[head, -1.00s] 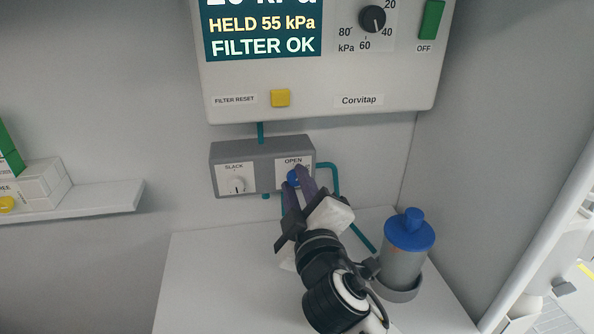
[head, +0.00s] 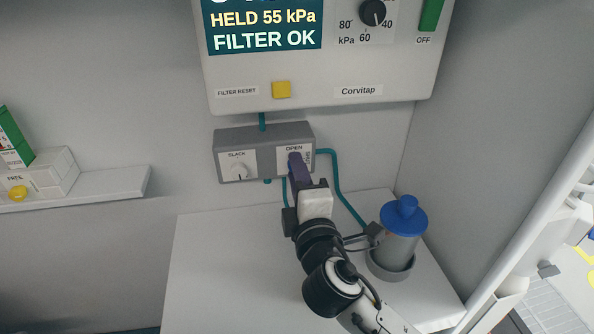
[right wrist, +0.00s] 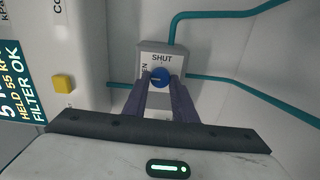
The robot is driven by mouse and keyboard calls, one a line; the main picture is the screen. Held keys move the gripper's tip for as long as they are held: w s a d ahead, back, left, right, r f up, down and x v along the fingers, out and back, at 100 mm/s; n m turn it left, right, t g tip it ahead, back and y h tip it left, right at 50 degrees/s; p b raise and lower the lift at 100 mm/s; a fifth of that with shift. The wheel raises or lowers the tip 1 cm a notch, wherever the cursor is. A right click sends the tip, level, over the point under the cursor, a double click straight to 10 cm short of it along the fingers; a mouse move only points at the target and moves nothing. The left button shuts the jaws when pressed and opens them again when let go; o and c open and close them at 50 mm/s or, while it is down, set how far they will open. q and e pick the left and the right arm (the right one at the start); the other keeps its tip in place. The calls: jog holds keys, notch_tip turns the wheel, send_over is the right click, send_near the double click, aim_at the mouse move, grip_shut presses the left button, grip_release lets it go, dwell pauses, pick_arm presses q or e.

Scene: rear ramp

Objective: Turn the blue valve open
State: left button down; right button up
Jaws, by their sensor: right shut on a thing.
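The blue valve (right wrist: 160,77) is a small round knob on a grey box (head: 230,139) under the wall unit, on a white plate marked OPEN and SHUT. My right gripper (head: 296,160) is at the plate with its purple fingers reaching up to it. In the right wrist view the fingers (right wrist: 160,80) stand on either side of the knob, shut on it. In the head view the fingers hide the knob. I cannot tell exactly where its handle points. My left gripper is not in view.
A white SLACK dial (head: 239,171) sits left on the same box. The Corvitap unit (head: 405,82) hangs above, with a yellow button (head: 281,89). A blue-lidded canister (head: 402,240) stands right of my arm, with teal tubing (head: 336,180) between. The white ledge (head: 215,270) is clear at left.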

dwell(0.3)
jog(key=o, duration=1)
jog(key=shift+o, duration=0.2)
jog(key=shift+s, duration=0.1)
jog(key=s+d+b, duration=0.1)
jog(key=s+d, duration=0.1)
jog(key=s, duration=0.8)
